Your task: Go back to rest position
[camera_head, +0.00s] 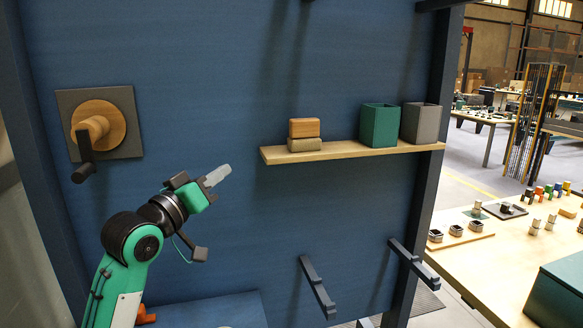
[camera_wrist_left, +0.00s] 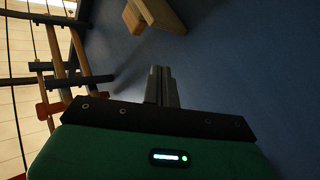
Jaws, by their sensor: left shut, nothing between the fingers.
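My left gripper (camera_head: 216,176) is on a green and black arm in front of the blue panel (camera_head: 210,80). Its pale fingers are together, empty, and point up and to the right. It is apart from the shelf and the crank. In the left wrist view the shut fingers (camera_wrist_left: 162,84) point at the blue panel, with nothing between them. My right gripper does not show in either view.
A wooden shelf (camera_head: 350,151) holds two stacked blocks (camera_head: 304,135), a green bin (camera_head: 379,125) and a grey bin (camera_head: 420,123). A crank (camera_head: 98,128) is mounted at the left. Dark brackets (camera_head: 317,287) stick out low on the panel. A table (camera_head: 500,262) stands at the right.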

